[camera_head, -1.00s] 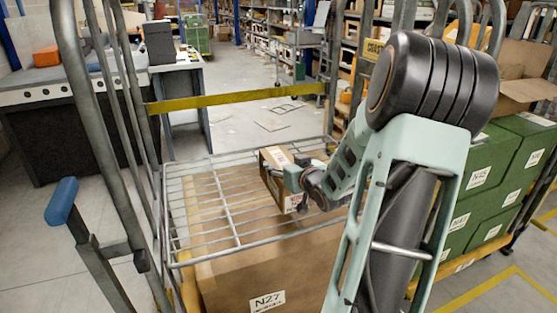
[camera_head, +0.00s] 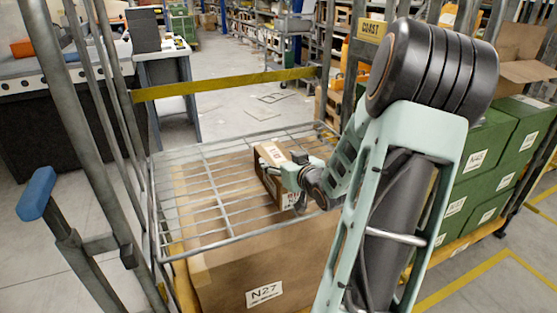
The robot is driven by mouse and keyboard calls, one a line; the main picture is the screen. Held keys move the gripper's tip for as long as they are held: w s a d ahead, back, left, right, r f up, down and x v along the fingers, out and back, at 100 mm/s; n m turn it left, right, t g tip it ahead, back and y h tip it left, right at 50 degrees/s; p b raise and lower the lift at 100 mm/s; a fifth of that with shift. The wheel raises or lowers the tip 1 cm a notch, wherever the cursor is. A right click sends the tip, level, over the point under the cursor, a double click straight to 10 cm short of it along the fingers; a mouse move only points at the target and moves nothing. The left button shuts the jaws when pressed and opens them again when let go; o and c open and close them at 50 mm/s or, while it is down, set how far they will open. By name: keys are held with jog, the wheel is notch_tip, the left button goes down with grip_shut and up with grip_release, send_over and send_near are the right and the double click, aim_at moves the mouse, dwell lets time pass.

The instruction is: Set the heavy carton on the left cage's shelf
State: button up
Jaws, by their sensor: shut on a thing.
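A small brown carton (camera_head: 270,174) with white labels is at the right part of the left cage's wire shelf (camera_head: 214,197). My gripper (camera_head: 292,176) is shut on the carton at its right side, and the fingers partly hide it. The carton looks upright and level, at or just over the wires; I cannot tell whether it touches them. My arm covers the shelf's right end.
A large carton marked N27 (camera_head: 265,285) fills the cage below the shelf. A yellow strap (camera_head: 225,84) spans the cage's back. A cage post and blue handle (camera_head: 37,193) stand at left. Green boxes (camera_head: 487,150) are stacked at right. The shelf's left part is clear.

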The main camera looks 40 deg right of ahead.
jog(key=o, duration=2.1)
jog(key=shift+r, duration=0.15)
jog(key=p+v, duration=0.3)
jog(key=v, duration=0.9)
